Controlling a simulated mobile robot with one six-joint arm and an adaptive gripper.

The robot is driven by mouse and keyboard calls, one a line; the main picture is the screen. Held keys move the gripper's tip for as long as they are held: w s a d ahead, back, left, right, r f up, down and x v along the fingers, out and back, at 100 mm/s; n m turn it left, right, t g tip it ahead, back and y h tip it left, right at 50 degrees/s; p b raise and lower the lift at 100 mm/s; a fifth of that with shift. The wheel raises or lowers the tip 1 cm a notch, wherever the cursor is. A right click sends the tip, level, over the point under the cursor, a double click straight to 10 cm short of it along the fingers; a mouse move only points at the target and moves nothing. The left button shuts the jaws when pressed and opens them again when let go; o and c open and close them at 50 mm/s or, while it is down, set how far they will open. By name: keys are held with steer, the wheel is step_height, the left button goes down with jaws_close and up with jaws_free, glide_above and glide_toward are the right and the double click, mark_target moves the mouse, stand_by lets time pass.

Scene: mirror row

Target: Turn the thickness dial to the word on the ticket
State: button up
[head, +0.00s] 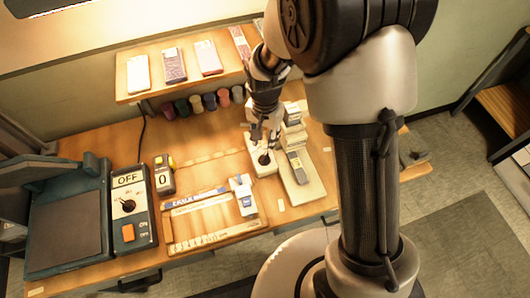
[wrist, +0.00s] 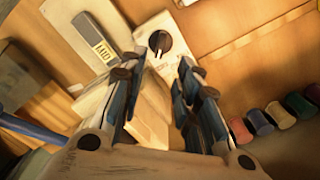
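The thickness dial appears to be the black round knob on a small white box (head: 257,168); in the wrist view the knob (wrist: 160,42) shows a pale pointer line. Words around it are too small to read. A dark grey block with a white label (wrist: 103,50), perhaps the ticket, lies beside the dial box; the label seems to read MID. The block also shows in the head view (head: 296,165). My gripper (wrist: 155,71) is open and empty, its fingertips apart. In the head view my gripper (head: 264,142) is just above the knob, partly hiding the box.
A pale tray (head: 306,190) with stacked cards (head: 293,128) stands right of the dial box. A teal machine (head: 128,225) with an OFF dial and orange switch is at left. A shelf (head: 130,95) and thread spools (head: 195,104) are behind. Wooden strips (head: 215,235) lie in front.

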mark_target(265, 155)
step_height(265, 155, down, 9)
steer(key=shift+r+b, duration=0.1)
steer(key=shift+b, duration=0.9)
steer(key=shift+c, duration=0.5)
jaws_close()
